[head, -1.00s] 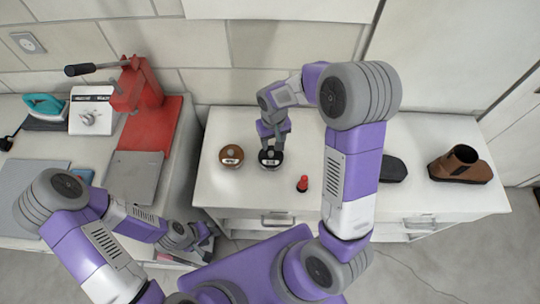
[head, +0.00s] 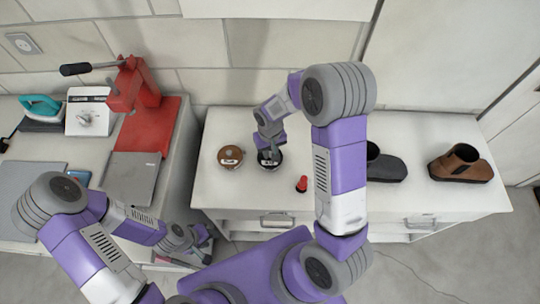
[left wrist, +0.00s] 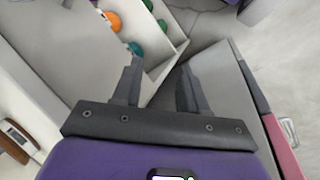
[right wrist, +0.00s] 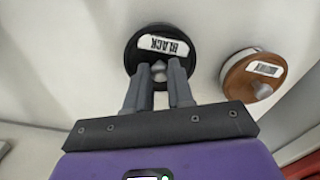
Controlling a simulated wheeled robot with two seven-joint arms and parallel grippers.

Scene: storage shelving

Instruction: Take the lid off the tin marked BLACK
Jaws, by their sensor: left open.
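The tin marked BLACK (head: 270,166) stands on the white cabinet top, left of its middle. In the right wrist view its round black lid (right wrist: 134,58) carries a white BLACK label and a small grey knob (right wrist: 158,67). My right gripper (right wrist: 160,72) is above the lid, its fingers close together on either side of the knob. Whether they press on it I cannot tell. The lid looks seated on the tin. My left gripper (left wrist: 160,68) is open and empty, low at the left by the other bench; it also shows in the head view (head: 205,245).
A brown-lidded tin (head: 231,157) stands just left of the black one. A small red-topped item (head: 301,184) is to its right, with a dark shoe (head: 387,168) and brown boot (head: 462,164) farther right. A red press (head: 135,90) is on the left bench.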

